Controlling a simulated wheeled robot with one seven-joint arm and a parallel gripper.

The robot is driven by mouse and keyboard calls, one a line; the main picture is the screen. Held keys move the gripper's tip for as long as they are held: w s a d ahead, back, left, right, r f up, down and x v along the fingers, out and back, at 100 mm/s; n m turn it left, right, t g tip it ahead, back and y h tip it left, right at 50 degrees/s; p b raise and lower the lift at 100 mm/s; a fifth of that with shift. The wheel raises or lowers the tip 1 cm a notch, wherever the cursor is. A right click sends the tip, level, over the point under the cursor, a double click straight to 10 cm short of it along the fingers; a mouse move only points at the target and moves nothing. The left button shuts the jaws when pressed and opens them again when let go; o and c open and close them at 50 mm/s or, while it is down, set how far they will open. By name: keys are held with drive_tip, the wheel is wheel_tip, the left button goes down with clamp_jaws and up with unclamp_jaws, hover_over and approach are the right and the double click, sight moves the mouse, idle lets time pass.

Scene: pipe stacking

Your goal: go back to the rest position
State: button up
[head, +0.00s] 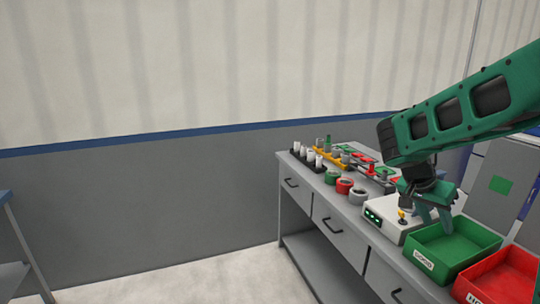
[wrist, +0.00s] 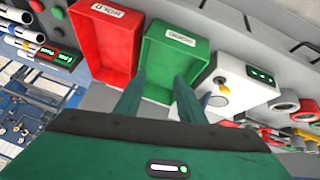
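My gripper (head: 434,214) hangs from my green arm over the workbench, above the near side of the white box and the green bin. In the wrist view, its two green fingers (wrist: 158,98) are spread apart with nothing seen between them. The gripper is open and appears empty. The green bin (head: 424,262) stands below it and looks empty; it also shows in the wrist view (wrist: 168,58). The red bin (head: 478,288) stands beside the green one and also looks empty.
A white box (head: 384,219) with a small display and a yellow-topped piece stands behind the green bin. Tape rolls (head: 344,186) and racks of short pipes (head: 314,160) fill the far bench (head: 324,218). A grey cabinet (head: 502,178) stands at the right. The floor left of the bench is clear.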

drive_tip(key=s+a+f+n+y, duration=0.1)
drive_tip(key=s+n+y, duration=0.1)
drive_tip(key=s, duration=0.7)
drive_tip(key=s+a+n+y, duration=0.1)
drive_tip(key=s+y, duration=0.1)
drive_tip(key=s, duration=0.8)
drive_tip(key=s+a+f+n+g+y, duration=0.1)
drive_tip(key=s+n+y, duration=0.1)
drive_tip(key=s, duration=0.8)
drive_tip(key=shift+a+f+n+y, duration=0.3)
drive_tip(key=shift+a+f+y, duration=0.05)
drive_tip(key=shift+y, duration=0.05)
drive_tip(key=shift+w+f, duration=0.25)
drive_tip(key=shift+w, duration=0.35)
